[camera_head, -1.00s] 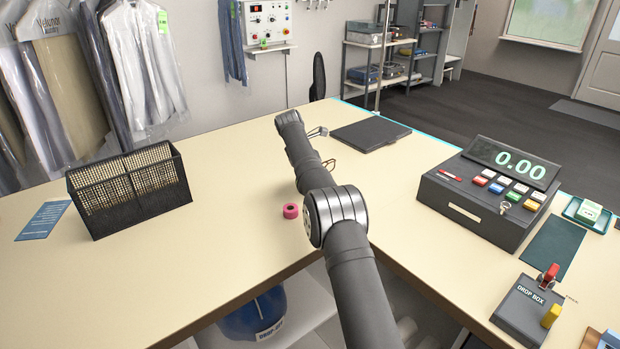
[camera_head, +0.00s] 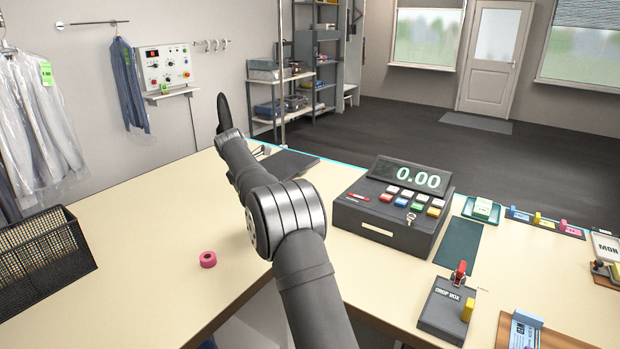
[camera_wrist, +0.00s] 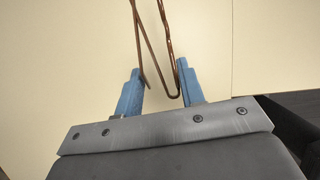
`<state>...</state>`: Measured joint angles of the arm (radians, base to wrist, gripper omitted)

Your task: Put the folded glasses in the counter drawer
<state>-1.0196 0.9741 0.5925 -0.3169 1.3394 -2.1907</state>
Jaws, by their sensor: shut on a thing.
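The folded glasses (camera_wrist: 168,45) show in the wrist view as thin brown temples running up out of the picture. My gripper (camera_wrist: 157,74) has its blue fingers on either side of the temples' lower end and is shut on them, over the pale counter. In the head view my arm hides the gripper, and I cannot make out the glasses there. The counter (camera_head: 185,295) fills the near part of the head view. No open drawer shows in either view.
A dark flat pad (camera_head: 285,164) lies by the arm's far end. A pink tape roll (camera_head: 208,260) and a black mesh basket (camera_head: 40,260) are on the left. The cash register (camera_head: 390,215) and drop box (camera_head: 445,308) stand right. Bare counter lies around the tape roll.

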